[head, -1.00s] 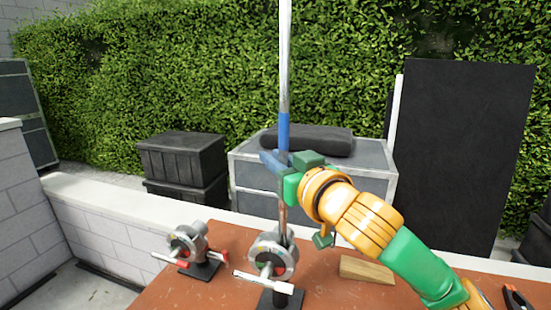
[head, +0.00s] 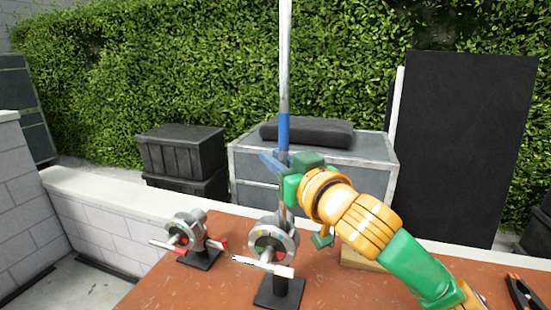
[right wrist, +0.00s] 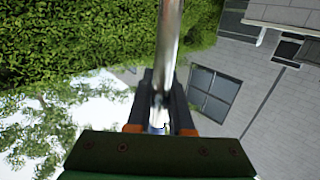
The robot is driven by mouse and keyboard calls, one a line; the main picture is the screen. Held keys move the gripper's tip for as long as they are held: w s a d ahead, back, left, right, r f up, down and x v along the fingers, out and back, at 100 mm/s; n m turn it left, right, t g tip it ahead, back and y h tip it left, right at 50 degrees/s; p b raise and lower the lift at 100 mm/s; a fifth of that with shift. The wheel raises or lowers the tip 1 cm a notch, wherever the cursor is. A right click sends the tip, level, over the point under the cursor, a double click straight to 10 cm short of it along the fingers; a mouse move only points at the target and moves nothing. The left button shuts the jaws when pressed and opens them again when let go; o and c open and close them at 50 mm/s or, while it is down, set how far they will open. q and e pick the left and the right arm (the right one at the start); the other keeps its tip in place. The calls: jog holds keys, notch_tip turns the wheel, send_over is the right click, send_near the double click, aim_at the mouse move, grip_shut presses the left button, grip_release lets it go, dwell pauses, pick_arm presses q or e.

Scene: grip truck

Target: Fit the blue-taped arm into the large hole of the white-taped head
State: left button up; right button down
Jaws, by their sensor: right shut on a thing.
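The blue-taped arm is a long silver rod (head: 285,70) with a blue band (head: 284,130), standing nearly upright. My right gripper (head: 284,165) is shut on it just below the blue band. In the right wrist view the rod (right wrist: 170,35) runs between the two dark fingers (right wrist: 158,115). The white-taped head (head: 272,243) is a round silver clamp on a black stand, with white tape on its handle. The rod's lower part comes down at the back of this head. Its lower end is hidden, so I cannot tell whether it is in the large hole. My left gripper is not in view.
A red-taped head (head: 184,231) stands to the left on the brown table (head: 225,290). A wooden block (head: 360,259) lies partly behind my right arm. A black and orange clamp (head: 522,292) lies at the right edge. The table's front middle is clear.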

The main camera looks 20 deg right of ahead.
jog(key=shift+f, duration=0.3)
jog(key=c, duration=0.7)
grip_release()
jog(key=shift+c, duration=0.2)
jog(key=s+d+b, duration=0.1)
jog(key=s+b, duration=0.1)
jog(key=s, duration=0.5)
jog(key=shift+d+b, duration=0.2)
jog(key=shift+b, duration=0.1)
jog(key=shift+r, duration=0.1)
